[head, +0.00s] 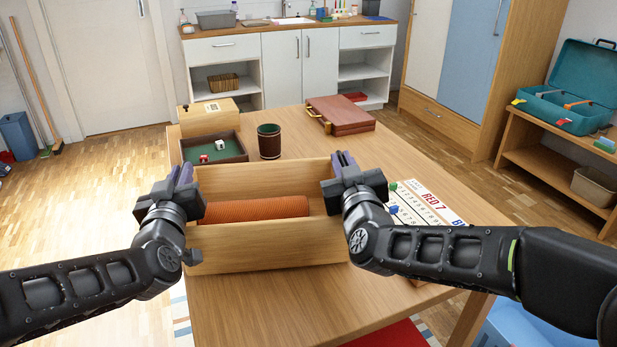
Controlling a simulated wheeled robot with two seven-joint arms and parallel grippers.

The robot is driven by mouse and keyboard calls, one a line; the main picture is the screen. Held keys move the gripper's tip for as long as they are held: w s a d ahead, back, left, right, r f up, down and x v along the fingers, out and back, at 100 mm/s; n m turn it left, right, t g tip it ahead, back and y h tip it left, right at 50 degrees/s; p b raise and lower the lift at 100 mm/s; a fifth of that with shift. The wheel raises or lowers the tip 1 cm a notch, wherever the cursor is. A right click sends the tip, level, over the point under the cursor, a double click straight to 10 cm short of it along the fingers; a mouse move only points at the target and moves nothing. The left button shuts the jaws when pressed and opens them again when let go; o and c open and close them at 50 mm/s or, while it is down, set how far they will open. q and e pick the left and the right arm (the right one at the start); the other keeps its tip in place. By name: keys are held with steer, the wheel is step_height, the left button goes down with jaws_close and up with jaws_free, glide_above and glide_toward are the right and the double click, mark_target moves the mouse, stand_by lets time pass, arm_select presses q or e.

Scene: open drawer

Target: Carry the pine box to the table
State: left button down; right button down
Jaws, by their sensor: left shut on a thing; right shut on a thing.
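The pine box (268,253) is a long, open-topped wooden box in front of me, over the near half of the table (300,310). An orange-brown ribbed roll (250,209) lies inside it. My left gripper (182,178) is shut on the box's left end. My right gripper (345,168) is shut on its right end. The box looks about level. I cannot tell whether its underside touches the tabletop or hangs just above it.
Behind the box are a dark tray (243,157) with dice, a brown cup (269,142), a reddish-brown case (340,115) and a pale wooden box (208,124). A printed "RED 7" sheet (433,208) lies right of the box. The tabletop's near part is bare.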

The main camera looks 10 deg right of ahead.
arm_select(q)
steer(key=shift+d+f+b, duration=0.2)
steer(key=shift+f+b, duration=0.35)
steer(key=shift+f, duration=0.05)
arm_select(e)
steer(key=shift+a+f, duration=0.3)
steer(key=shift+f, duration=0.45)
arm_select(q)
steer(key=c, duration=1.8)
jaws_free()
steer(key=shift+r, duration=0.1)
arm_select(e)
steer(key=c, duration=1.8)
jaws_free()
steer(key=shift+r, duration=0.1)
arm_select(q)
steer(key=o, duration=0.3)
steer(key=shift+a, duration=0.15)
arm_select(e)
steer(key=o, duration=0.3)
steer(key=shift+d, duration=0.2)
arm_select(q)
steer(key=shift+o, duration=0.2)
steer(key=shift+s, duration=0.15)
arm_select(e)
steer(key=shift+o, duration=0.2)
